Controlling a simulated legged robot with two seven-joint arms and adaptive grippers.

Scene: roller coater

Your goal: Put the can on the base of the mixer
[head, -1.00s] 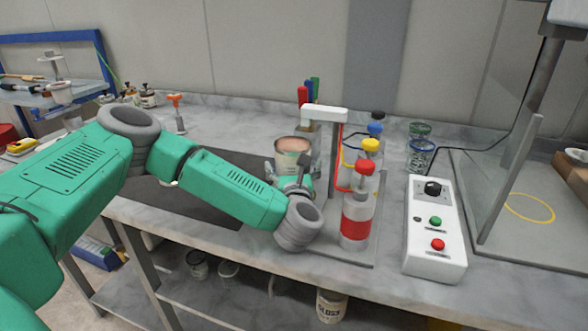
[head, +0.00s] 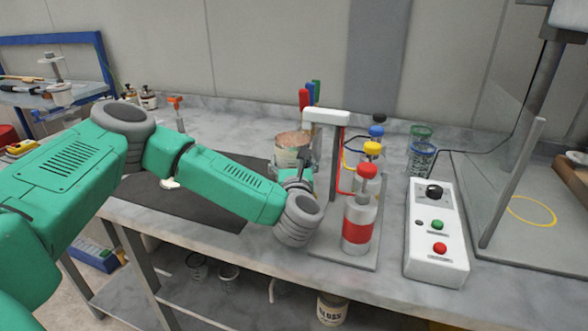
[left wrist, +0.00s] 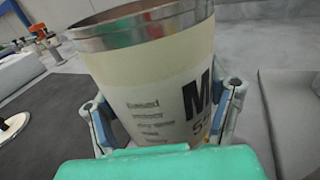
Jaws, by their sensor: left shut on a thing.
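My left gripper (head: 293,168) is shut on the can (head: 290,154), behind the dispenser stand's left side in the head view. The can is pale with a metal rim, dark lettering and a brownish top. In the left wrist view the can (left wrist: 150,85) fills the middle, tilted in the picture, between the two fingers of the gripper (left wrist: 165,118). The mixer's grey base (head: 488,230) with a yellow ring lies at the far right, behind a clear shield, well apart from the can. My right gripper is not in view.
The dispenser stand (head: 325,118), with a red-capped bottle (head: 359,225), stands between the can and the mixer. A white control box (head: 434,245) and glass jars (head: 422,158) are also there. A dark mat (head: 205,200) lies left on the grey bench.

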